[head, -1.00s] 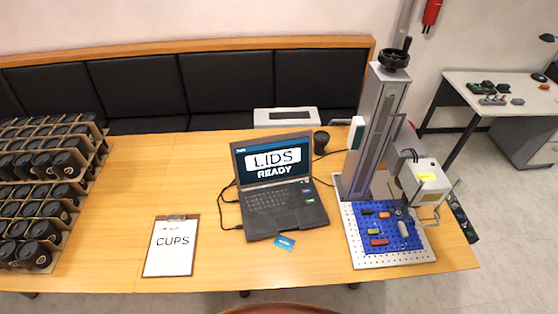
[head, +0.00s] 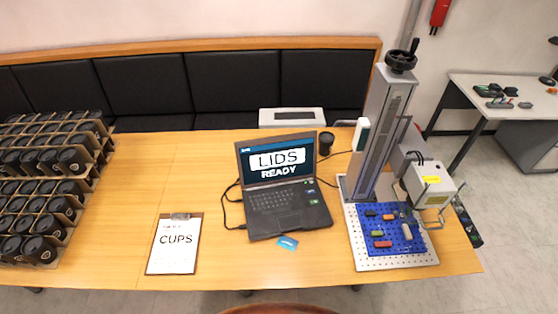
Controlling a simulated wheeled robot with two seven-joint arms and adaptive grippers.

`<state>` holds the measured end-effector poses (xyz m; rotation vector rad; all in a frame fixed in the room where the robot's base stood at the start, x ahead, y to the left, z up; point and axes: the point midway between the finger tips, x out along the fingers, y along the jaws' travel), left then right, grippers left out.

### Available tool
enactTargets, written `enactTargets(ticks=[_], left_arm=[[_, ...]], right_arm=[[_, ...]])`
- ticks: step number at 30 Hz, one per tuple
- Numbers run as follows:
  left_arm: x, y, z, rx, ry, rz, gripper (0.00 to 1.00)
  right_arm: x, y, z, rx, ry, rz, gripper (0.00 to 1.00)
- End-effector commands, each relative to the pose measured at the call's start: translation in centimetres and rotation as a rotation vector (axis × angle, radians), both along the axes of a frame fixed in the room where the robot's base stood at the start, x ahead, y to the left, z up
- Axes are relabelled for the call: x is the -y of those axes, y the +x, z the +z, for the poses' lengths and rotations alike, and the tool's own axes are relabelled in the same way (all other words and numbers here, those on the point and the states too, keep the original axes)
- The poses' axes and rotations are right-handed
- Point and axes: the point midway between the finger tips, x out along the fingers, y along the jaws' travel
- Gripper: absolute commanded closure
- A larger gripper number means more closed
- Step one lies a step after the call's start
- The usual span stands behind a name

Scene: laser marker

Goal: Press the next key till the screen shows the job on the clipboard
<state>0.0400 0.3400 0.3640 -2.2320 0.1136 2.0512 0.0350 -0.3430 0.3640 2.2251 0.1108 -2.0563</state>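The clipboard (head: 174,262) lies on the table left of the laptop, and its sheet reads "CUPS". The open laptop (head: 284,207) stands mid-table. Its screen (head: 276,160) shows "LIDS" in a white box with "READY" below. The laptop keyboard (head: 281,198) is in view, with small coloured marks to its right; I cannot read any key label. Neither of my grippers shows in the head view.
The laser marker (head: 425,181) stands at the right, with a blue pegboard (head: 386,247) bearing small coloured blocks. Racks of black cups (head: 45,195) fill the left end. A blue card (head: 287,243) lies before the laptop. The table (head: 115,250) is clear around the clipboard.

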Motion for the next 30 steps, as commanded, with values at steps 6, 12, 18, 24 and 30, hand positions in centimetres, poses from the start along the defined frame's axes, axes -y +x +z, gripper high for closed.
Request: enactTargets(ticks=[6, 12, 18, 24, 30], left_arm=[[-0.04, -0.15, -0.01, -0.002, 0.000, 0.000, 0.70], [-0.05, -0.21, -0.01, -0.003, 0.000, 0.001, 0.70], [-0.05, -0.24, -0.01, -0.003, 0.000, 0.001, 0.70], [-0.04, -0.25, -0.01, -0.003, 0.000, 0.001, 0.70], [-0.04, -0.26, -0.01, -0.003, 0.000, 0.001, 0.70]], right_arm=[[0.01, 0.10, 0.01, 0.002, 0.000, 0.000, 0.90], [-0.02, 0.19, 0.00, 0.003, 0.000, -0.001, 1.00], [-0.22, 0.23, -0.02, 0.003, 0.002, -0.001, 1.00], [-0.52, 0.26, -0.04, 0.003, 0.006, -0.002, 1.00], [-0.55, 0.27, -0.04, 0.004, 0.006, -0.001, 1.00]])
